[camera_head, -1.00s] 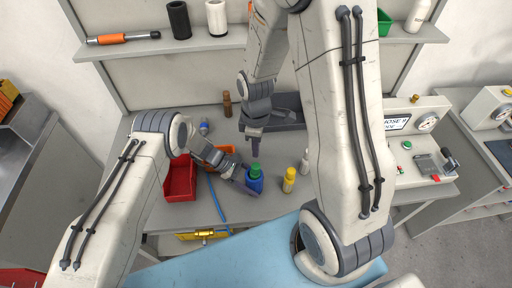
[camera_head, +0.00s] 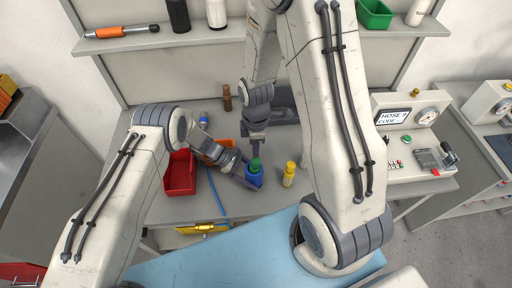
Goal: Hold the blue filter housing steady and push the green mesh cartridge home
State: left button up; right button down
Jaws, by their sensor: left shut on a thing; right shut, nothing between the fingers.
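The blue filter housing (camera_head: 254,181) stands upright on the grey bench near its front edge. My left gripper (camera_head: 248,181) comes in from the left, low, and is shut on the housing. The green mesh cartridge (camera_head: 255,164) shows as a green top at the housing's mouth; how deep it sits inside is hidden. My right gripper (camera_head: 255,153) points down from above, shut and empty, with its tips right over the cartridge's top. It looks to be at or just touching the green top; I cannot tell which.
A red bin (camera_head: 180,174), an orange bin (camera_head: 219,153) and a blue rod (camera_head: 217,193) lie to the left. A brown peg (camera_head: 227,98) stands behind. The hose tester (camera_head: 412,135) is at the right.

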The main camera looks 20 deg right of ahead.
aim_at(256, 160)
jog(key=shift+f, duration=1.7)
jog(key=shift+r, duration=3.05)
jog(key=shift+f, duration=1.65)
jog(key=shift+f, duration=1.4)
jog(key=shift+r, duration=3.05)
